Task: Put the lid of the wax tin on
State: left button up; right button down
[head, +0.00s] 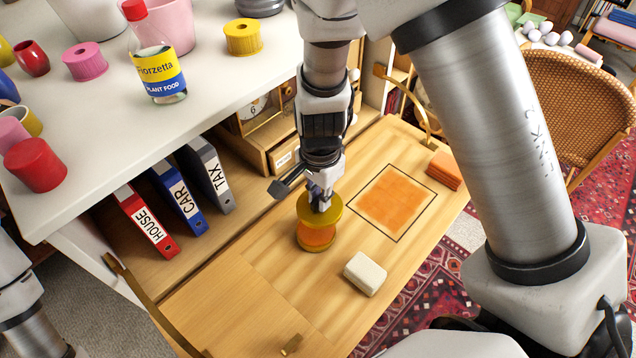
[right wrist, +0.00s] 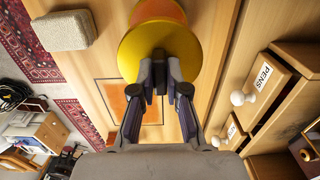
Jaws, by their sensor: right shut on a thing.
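The wax tin (head: 316,248) stands on the wooden desk flap. Its gold rim shows around orange wax (head: 316,236). My right gripper (head: 320,206) is shut on the round gold lid (head: 303,208) and holds it over the tin, covering the tin's far part in the head view. In the right wrist view the fingertips (right wrist: 160,57) pinch the middle of the lid (right wrist: 186,40), and the orange wax (right wrist: 160,9) shows past its edge. The lid looks apart from the tin; the exact gap is hard to tell. My left gripper is out of view.
A cream block (head: 365,273) lies close to the tin. An orange square (head: 394,200) with a dark outline is on the flap, with orange pads (head: 444,170) beyond. Binders (head: 148,222) stand in the cubby. A white top (head: 95,120) holds a bottle (head: 155,60) and several pots.

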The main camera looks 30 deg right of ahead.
aim_at(315, 211)
jog(key=shift+s+a, duration=0.25)
jog(key=shift+s, duration=0.1)
jog(key=shift+s+a+r, duration=0.15)
jog(key=shift+a, duration=0.7)
jog(key=shift+w+d, duration=0.2)
jog(key=shift+d, duration=0.35)
jog(key=f+b, duration=0.3)
jog(key=f, duration=0.1)
jog(key=shift+a+f, duration=0.2)
jog(key=shift+s+f+b, duration=0.1)
jog(key=shift+f+b, duration=0.2)
jog(key=shift+f, duration=0.15)
pick_arm(q)
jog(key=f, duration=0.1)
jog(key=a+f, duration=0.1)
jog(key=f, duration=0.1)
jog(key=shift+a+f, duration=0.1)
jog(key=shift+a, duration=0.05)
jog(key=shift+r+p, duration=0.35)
jog(key=shift+p, duration=0.05)
